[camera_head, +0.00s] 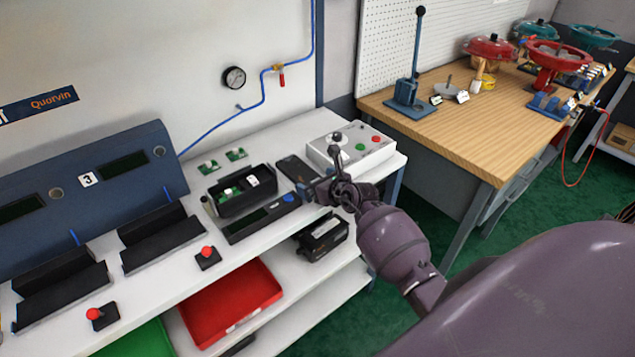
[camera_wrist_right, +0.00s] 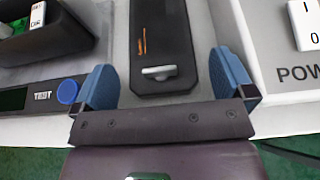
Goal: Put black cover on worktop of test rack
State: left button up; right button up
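The black cover (camera_head: 297,170) lies on the white worktop of the test rack (camera_head: 267,157), between the open black housing and the white control box. In the right wrist view the cover (camera_wrist_right: 163,38) is a dark slab with orange marks and a pale metal piece near its close end. My right gripper (camera_head: 322,190) is over the worktop's front edge at the cover's near end. Its blue fingers (camera_wrist_right: 165,82) are apart, one on each side of the cover, with gaps visible. The head view hides the fingertips partly. My left gripper is not in view.
The black housing (camera_head: 247,199) with a green board stands left of the cover, behind a test unit (camera_head: 262,220) with a blue knob. The white control box (camera_head: 351,148) stands close on the right. A red tray (camera_head: 232,303) and a black device (camera_head: 322,238) sit on the lower shelf.

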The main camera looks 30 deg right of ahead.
jog(key=shift+r, duration=0.2)
jog(key=shift+s, duration=0.35)
jog(key=s+a+r+m+t+p, duration=0.1)
jog(key=s+a+r+m+t, duration=0.15)
jog(key=s+m, duration=0.6)
jog(key=s+a+r+m+t, duration=0.2)
jog(key=s+a+m+t, duration=0.1)
jog(key=s+m, duration=0.55)
jog(key=s+a+f+m+g, duration=0.2)
jog(key=s+f+m, duration=0.4)
jog(key=m, duration=0.3)
jog(key=s+a+f+m+g+h, duration=0.1)
jog(key=s+a+f+m+g, duration=0.2)
jog(key=m, duration=0.7)
notch_tip(320, 180, down, 3)
jog(key=s+g, duration=0.2)
jog(key=shift+s, duration=0.35)
